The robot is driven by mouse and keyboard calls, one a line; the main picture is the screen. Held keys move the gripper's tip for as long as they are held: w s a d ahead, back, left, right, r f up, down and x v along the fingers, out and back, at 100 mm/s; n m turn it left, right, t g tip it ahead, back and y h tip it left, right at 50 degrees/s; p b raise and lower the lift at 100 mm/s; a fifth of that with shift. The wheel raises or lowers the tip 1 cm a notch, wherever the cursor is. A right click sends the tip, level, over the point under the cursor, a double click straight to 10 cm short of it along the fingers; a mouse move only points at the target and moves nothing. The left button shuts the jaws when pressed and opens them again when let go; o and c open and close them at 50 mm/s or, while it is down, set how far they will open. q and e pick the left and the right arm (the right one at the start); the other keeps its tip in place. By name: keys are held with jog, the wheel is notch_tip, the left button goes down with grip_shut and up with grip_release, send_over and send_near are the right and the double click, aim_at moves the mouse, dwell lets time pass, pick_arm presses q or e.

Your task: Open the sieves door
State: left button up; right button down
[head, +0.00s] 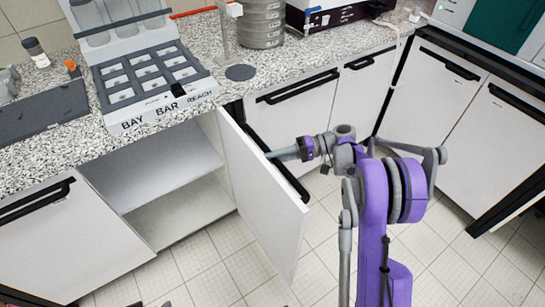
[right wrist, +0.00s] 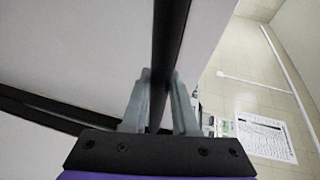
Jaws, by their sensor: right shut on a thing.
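A white cabinet door (head: 262,205) under the counter stands swung open, well out from the cabinet front. The cupboard (head: 165,170) behind it shows a pale shelf and looks empty where visible. I see no label marking it as the sieves door. The door's black bar handle (head: 290,180) is on its right face, partly behind my right gripper (head: 270,155). In the right wrist view the two grey fingers (right wrist: 158,105) are shut on the black handle bar (right wrist: 168,50), one on each side. My left gripper is out of view.
A grey sieve stack (head: 262,22) and a rack labelled BAY BAR REACH (head: 150,80) stand on the speckled counter (head: 215,105). Other closed white doors (head: 315,115) lie to the right. Tiled floor (head: 225,275) is free below the open door.

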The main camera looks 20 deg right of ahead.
dwell(0.4)
jog(key=c, duration=0.7)
grip_release()
jog(key=shift+d, duration=0.1)
jog(key=v, duration=1)
jog(key=shift+s+d+r+p, duration=0.1)
jog(key=shift+d+r+p, duration=0.05)
jog(key=shift+d+p, duration=0.15)
